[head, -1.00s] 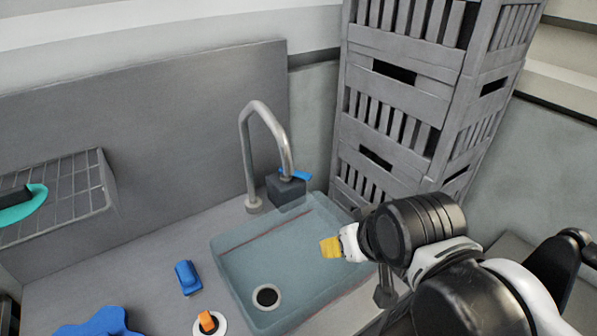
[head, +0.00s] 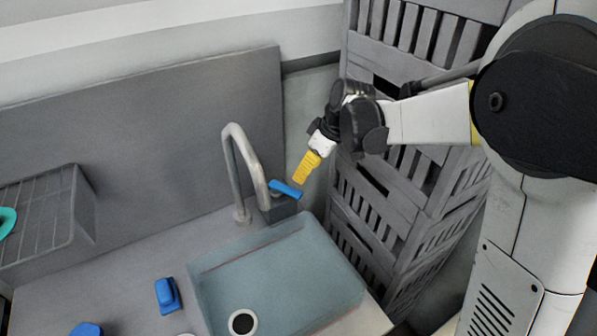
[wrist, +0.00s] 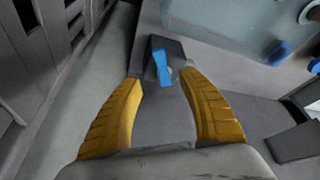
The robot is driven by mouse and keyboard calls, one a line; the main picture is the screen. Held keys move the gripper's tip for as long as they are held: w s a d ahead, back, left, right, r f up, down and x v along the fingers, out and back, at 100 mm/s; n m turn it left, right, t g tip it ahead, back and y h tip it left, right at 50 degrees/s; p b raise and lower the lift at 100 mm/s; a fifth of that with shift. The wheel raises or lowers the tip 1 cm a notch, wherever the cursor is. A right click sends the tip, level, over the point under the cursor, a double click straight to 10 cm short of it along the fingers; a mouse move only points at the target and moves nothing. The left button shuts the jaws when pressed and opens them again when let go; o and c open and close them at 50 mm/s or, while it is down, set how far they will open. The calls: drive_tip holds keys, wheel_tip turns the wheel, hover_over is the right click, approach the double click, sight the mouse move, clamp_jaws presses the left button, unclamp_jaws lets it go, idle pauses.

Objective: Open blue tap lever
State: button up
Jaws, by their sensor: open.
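The blue tap lever (head: 286,190) sits on a dark block (head: 283,208) beside the curved grey tap (head: 235,165), at the back corner of the sink (head: 275,275). My gripper (head: 301,180) has yellow fingers and hangs just above and right of the lever in the head view. In the wrist view the blue lever (wrist: 162,68) lies ahead of the open fingers (wrist: 165,90), roughly between their lines. The fingers appear empty. I cannot tell from these frames whether they touch the lever.
Stacked grey crates (head: 400,200) stand close to the right of the sink, behind my arm. A grey back panel (head: 150,140) rises behind the tap. A wire rack (head: 45,215) is at left. A blue object (head: 167,295) lies on the counter.

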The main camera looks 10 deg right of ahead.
sight(293, 191)
drive_tip(key=b+x, duration=0.2)
drive_tip(key=x, duration=0.8)
drive_tip(key=shift+a+f+b, duration=0.15)
drive_tip(key=shift+f+b, duration=0.2)
clamp_jaws()
